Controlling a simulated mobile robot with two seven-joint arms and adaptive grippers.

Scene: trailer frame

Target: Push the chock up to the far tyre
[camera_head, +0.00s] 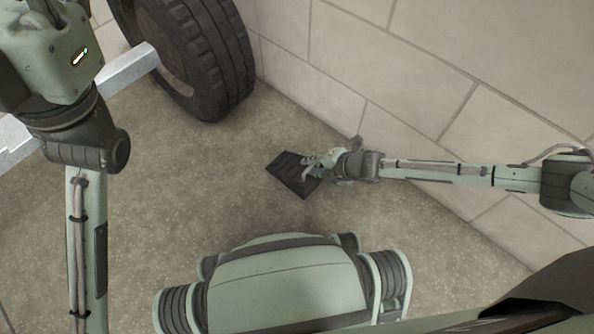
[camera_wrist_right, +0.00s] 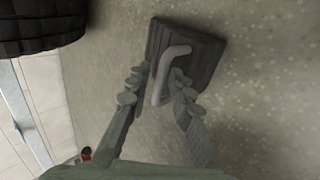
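The chock (camera_head: 292,175) is a dark, ribbed wedge lying on the floor, apart from the tyre (camera_head: 215,60). In the right wrist view the chock (camera_wrist_right: 200,55) has a pale grey bent handle (camera_wrist_right: 172,52). My right gripper (camera_head: 310,167) is at the chock's right side. In the wrist view the fingers of my right gripper (camera_wrist_right: 158,88) are spread, one on each side of the handle. A gap shows at the left finger; the right finger overlaps the handle, contact unclear. The black tyre also shows at the wrist view's upper left (camera_wrist_right: 38,22). My left gripper is out of view.
A block wall (camera_head: 400,75) runs along the right, behind my right arm. A pale metal frame beam (camera_head: 130,66) reaches the wheel from the left. The speckled floor (camera_head: 215,150) between chock and tyre is clear.

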